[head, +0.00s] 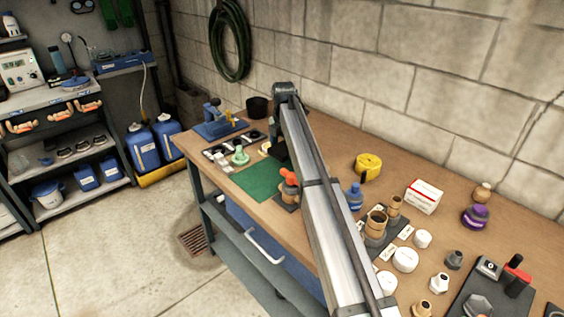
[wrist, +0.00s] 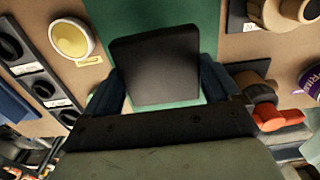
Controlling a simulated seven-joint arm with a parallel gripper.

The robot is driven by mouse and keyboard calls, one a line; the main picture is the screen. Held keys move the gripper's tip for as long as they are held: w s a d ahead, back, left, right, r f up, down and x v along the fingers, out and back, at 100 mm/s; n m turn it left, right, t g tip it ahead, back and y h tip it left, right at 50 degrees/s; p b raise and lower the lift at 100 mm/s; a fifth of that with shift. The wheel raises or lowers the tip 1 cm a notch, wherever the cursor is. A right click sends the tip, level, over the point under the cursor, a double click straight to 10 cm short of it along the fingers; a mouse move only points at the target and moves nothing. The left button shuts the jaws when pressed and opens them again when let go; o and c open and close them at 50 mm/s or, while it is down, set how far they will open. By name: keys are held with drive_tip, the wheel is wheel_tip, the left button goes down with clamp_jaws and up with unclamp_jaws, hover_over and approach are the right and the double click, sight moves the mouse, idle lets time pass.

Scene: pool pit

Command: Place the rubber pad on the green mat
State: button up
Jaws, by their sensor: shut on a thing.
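The rubber pad (wrist: 155,62) is a dark, near-black square block with rounded corners. In the wrist view my gripper (wrist: 162,88) is shut on it, with one finger at each side. The green mat (wrist: 140,12) shows behind and below the pad in the wrist view. In the head view the green mat (head: 256,183) lies flat and bare near the bench's front edge. My gripper in the head view (head: 279,155) is mostly hidden behind my arm, near the mat's back edge. The gap between pad and mat is hard to judge.
A red-handled valve (head: 289,186) stands close to the mat's right side. A tray with black rings (head: 235,142) and a green-topped piece (head: 239,157) are to its left and back. A yellow-faced round dish (wrist: 70,40) lies left of the pad. Fittings and jars crowd the bench's right.

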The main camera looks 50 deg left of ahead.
sight(283, 149)
drive_tip(key=shift+f, duration=2.85)
drive_tip(key=shift+f, duration=0.1)
drive_tip(key=o, duration=0.9)
wheel_tip(283, 149, up, 12)
drive_tip(key=shift+r, duration=0.15)
